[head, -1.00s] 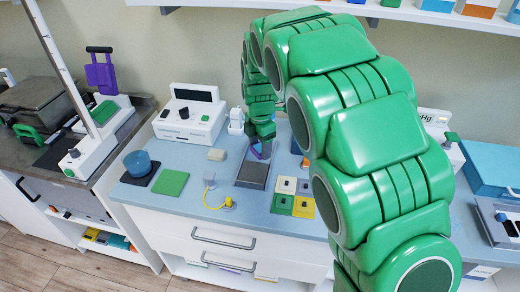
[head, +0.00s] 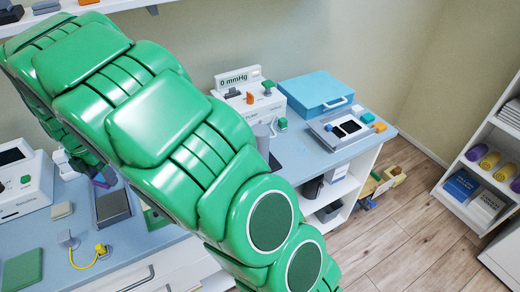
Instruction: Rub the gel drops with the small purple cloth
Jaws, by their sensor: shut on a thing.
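My gripper (head: 102,176) is at the left of the head view, low over the blue counter and partly hidden by my green arm. It is shut on the small purple cloth (head: 104,179), of which only a little purple shows. The cloth is at the far end of a dark grey plate (head: 113,208); I cannot tell whether it touches the plate. I cannot make out any gel drops; they are too small to see or hidden.
To the right are a pressure device (head: 236,97), a blue case (head: 316,92) and a shelf (head: 490,165). Floor (head: 400,235) is open.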

